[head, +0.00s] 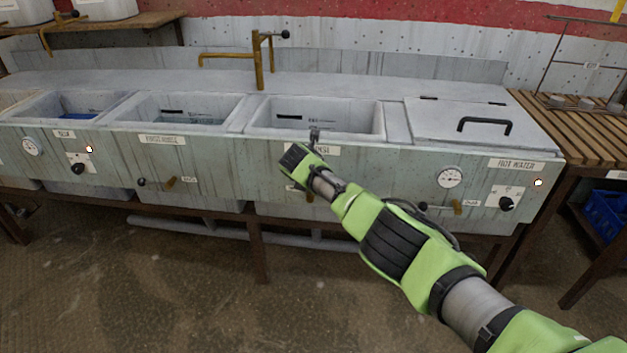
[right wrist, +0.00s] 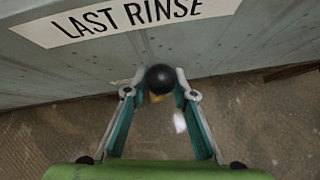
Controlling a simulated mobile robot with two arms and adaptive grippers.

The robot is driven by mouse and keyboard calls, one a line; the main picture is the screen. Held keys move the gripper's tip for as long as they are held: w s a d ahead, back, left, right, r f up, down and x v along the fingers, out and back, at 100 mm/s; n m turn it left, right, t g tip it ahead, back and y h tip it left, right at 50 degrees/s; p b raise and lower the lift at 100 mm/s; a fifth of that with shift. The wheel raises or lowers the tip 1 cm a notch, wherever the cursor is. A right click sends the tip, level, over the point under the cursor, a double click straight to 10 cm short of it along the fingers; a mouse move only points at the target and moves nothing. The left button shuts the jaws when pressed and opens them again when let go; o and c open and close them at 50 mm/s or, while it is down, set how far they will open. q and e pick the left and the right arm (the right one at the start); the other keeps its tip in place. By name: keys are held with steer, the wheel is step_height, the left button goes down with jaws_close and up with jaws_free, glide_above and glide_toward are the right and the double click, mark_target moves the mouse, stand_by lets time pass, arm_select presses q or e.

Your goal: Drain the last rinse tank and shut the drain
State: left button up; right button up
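The last rinse tank (head: 341,105) is the open basin right of centre in the head view, and I see no clear water surface in it. My right arm reaches over its front panel, and the right gripper (head: 315,134) hides part of its label and drain lever. In the right wrist view, a black ball knob (right wrist: 160,78) on a yellowish lever sits between the fingertips of my right gripper (right wrist: 161,84), below the LAST RINSE label (right wrist: 125,18). The fingers stand apart on either side with narrow gaps; contact is not clear. My left gripper is not in view.
The first rinse tank (head: 187,97) stands to the left and holds some water. A lidded hot water tank (head: 450,110) with gauge and lever is to the right. A brass tap (head: 258,62) rises behind. A slatted bench (head: 575,130) stands far right. The floor in front is clear.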

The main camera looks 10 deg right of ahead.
steer(key=shift+a+f, duration=0.1)
steer(key=shift+s+a+r, duration=0.2)
steer(key=shift+s+r, duration=0.05)
steer(key=shift+r, duration=0.05)
steer(key=v, duration=1.1)
steer(key=shift+s, duration=0.15)
